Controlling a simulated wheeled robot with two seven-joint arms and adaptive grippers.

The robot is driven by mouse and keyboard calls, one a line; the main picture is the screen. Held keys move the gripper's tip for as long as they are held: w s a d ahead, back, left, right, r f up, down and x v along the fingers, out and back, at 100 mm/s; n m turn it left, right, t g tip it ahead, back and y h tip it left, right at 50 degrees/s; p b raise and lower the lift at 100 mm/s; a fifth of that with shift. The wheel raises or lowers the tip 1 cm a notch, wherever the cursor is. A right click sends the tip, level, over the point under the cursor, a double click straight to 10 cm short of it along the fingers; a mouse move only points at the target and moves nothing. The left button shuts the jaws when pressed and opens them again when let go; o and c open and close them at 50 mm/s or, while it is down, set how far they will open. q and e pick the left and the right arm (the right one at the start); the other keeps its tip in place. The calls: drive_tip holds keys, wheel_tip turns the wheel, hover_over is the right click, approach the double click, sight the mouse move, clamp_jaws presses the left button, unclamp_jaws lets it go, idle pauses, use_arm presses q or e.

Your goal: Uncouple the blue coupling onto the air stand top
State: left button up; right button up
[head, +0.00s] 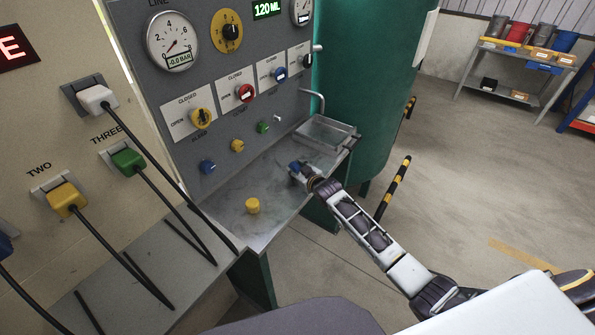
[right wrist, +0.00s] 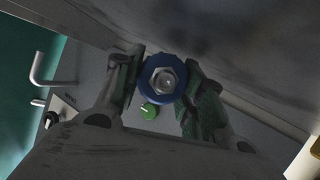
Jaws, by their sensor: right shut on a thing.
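The blue coupling (right wrist: 163,78) is a round blue collar with a metal hex nut in its middle. My right gripper (head: 299,171) is shut on it, with one finger on each side in the right wrist view. In the head view the blue coupling (head: 294,166) shows at my gripper's tip, over the right part of the grey air stand top (head: 277,207). It appears apart from the panel; I cannot tell whether it touches the top. A blue fitting (head: 207,166) is on the panel at the left. My left gripper is out of view.
A yellow coupling (head: 252,205) stands on the top near its front. A metal tray (head: 322,133) is at the top's far right. Yellow (head: 237,146) and green (head: 263,127) fittings are on the panel. Cables hang at left. The middle of the top is clear.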

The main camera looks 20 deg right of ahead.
drive_tip(key=shift+f, duration=0.2)
idle(0.3)
drive_tip(key=o, duration=1.2)
drive_tip(key=shift+v, duration=6.05)
